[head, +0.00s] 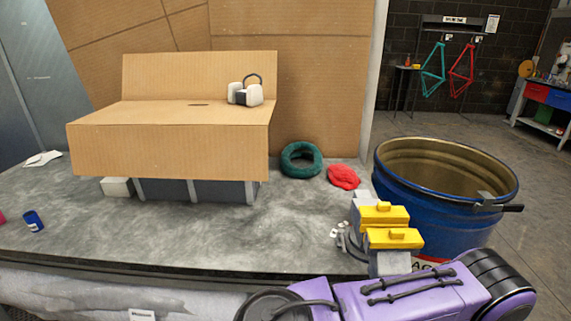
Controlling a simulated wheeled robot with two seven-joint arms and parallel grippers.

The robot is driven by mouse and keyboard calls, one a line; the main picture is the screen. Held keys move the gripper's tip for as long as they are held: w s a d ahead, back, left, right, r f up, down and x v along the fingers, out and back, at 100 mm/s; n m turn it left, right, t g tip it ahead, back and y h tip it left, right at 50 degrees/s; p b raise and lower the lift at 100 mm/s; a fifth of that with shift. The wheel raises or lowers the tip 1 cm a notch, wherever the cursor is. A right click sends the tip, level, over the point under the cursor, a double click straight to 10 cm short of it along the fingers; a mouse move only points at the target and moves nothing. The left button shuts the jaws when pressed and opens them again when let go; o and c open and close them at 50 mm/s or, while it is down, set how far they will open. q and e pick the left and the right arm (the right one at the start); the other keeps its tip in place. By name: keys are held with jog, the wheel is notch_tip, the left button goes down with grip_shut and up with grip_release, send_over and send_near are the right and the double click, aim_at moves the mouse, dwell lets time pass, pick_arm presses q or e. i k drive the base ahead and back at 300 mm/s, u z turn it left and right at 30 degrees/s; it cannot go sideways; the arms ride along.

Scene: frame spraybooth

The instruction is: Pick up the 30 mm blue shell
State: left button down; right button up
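A small dark blue cylinder (33,221) with a pale mark on its side is on the grey bench top (80,225) at the far left. It looks like the blue shell, but its 30 mm size cannot be read here. Its lower end is near the bench's front edge, and nothing touches it.
A cardboard-covered stand (170,150) fills the back left, with a respirator-like item (245,92) on top. A green coil (301,159), red cloth (343,177) and yellow-topped grey blocks (395,238) are further right. A blue drum (440,220) stands beyond. The bench's front middle is clear.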

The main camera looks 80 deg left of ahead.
aim_at(31, 218)
jog(key=u, duration=5.35)
jog(key=i, duration=3)
jog(key=z, duration=3.05)
